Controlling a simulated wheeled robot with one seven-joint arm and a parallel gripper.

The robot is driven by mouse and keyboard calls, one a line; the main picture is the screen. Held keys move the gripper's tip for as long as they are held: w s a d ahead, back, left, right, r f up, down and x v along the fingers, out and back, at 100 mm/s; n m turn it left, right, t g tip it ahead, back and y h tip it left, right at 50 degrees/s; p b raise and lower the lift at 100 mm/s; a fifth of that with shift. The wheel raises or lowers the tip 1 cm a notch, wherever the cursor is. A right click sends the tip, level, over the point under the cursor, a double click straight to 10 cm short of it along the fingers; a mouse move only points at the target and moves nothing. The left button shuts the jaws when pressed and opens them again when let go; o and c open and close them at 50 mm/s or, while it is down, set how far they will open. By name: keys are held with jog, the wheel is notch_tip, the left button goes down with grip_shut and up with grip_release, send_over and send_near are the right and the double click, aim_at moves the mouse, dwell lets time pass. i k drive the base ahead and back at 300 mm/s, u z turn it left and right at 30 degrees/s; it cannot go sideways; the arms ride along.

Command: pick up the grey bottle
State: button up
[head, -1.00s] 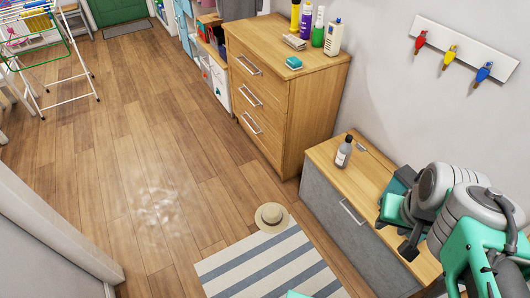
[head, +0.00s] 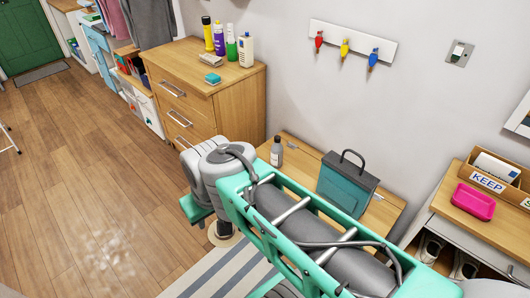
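The grey bottle (head: 277,156) stands upright on the wooden top of a low bench (head: 300,150) against the wall. It has a dark cap and a pale label, and my arm crosses just in front of it.
A teal and grey bag (head: 347,187) stands on the bench right of the bottle. A wooden dresser (head: 240,105) with several bottles on top stands to the left. A striped rug (head: 215,275) lies in front.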

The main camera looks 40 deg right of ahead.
aim_at(277, 151)
jog(key=i, duration=1.55)
